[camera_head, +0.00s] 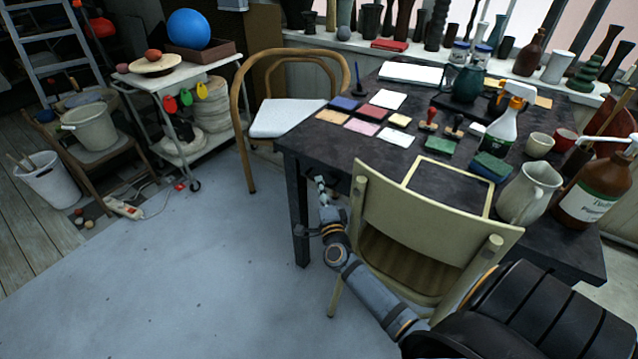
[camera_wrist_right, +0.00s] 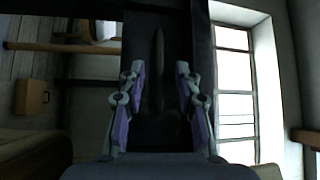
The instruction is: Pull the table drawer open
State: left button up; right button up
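The dark table (camera_head: 314,152) stands right of centre in the head view, its top crowded with pottery tools. My right arm reaches under its near left edge, beside the chair, with the right gripper (camera_head: 322,190) close to the table's front side. In the right wrist view a dark panel, apparently the drawer front (camera_wrist_right: 175,30), fills the middle, with a long dark handle (camera_wrist_right: 158,50) on it. The right gripper's fingers (camera_wrist_right: 158,78) are spread, one on each side of the handle, with gaps visible. The drawer front is hard to make out in the head view. My left gripper is out of view.
A cream chair (camera_head: 430,222) stands against the table's near side, close to my right arm. A wooden armchair (camera_head: 246,135) with a white seat is behind the table's left side. A trolley (camera_head: 215,70) stands farther left. The grey floor (camera_head: 190,270) is open at left.

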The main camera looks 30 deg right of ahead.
jog(key=shift+x, duration=1.4)
grip_shut()
